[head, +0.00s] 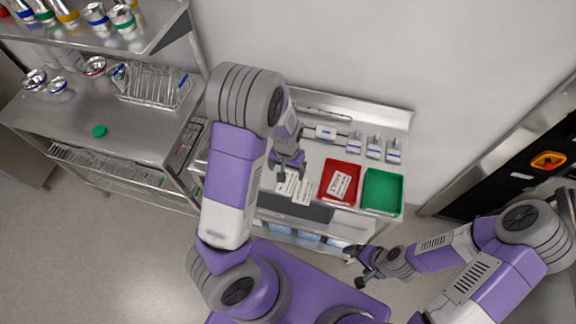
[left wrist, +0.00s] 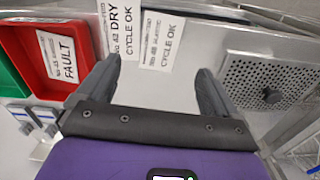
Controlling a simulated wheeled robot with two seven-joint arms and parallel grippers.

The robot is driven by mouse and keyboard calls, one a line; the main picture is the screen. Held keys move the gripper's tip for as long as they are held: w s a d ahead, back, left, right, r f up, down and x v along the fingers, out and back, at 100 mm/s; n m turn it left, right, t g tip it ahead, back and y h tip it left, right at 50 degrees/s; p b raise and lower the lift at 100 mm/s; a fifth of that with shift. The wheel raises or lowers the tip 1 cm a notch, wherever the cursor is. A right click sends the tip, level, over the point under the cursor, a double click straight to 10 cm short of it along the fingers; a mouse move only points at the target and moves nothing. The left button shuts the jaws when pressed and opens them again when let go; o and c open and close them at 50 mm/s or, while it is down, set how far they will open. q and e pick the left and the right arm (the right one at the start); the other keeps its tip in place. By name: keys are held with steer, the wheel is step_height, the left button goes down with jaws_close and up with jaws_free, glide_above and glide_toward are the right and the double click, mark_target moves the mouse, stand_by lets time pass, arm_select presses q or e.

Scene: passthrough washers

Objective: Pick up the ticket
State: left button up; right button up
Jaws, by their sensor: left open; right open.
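Two white tickets lie side by side on the metal counter. One reads "42 DRY CYCLE OK" (left wrist: 122,30) and the other, partly legible, reads "CYCLE OK" (left wrist: 161,42); in the head view they show as small labels (head: 303,191), partly beside my left gripper. A third ticket marked "FAULT" (left wrist: 58,55) lies in the red tray (head: 328,185). My left gripper (head: 287,163) is open and empty above the counter; in the left wrist view its fingertips (left wrist: 160,66) point towards the CYCLE OK tickets. My right gripper (head: 360,264) is open and empty, low in front of the counter.
A green tray (head: 383,191) stands right of the red one. Several small labelled dispensers (head: 374,147) line the back. A perforated drain plate (left wrist: 268,80) lies to the right in the wrist view. A wire rack (head: 158,85) and steel bowls stand on the left counter.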

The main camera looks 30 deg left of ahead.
mark_target(287, 183)
arm_select(q)
step_height(287, 183, down, 8)
steer(key=shift+w+r, duration=0.1)
steer(key=shift+r, duration=0.15)
jaws_close()
stand_by(0.7)
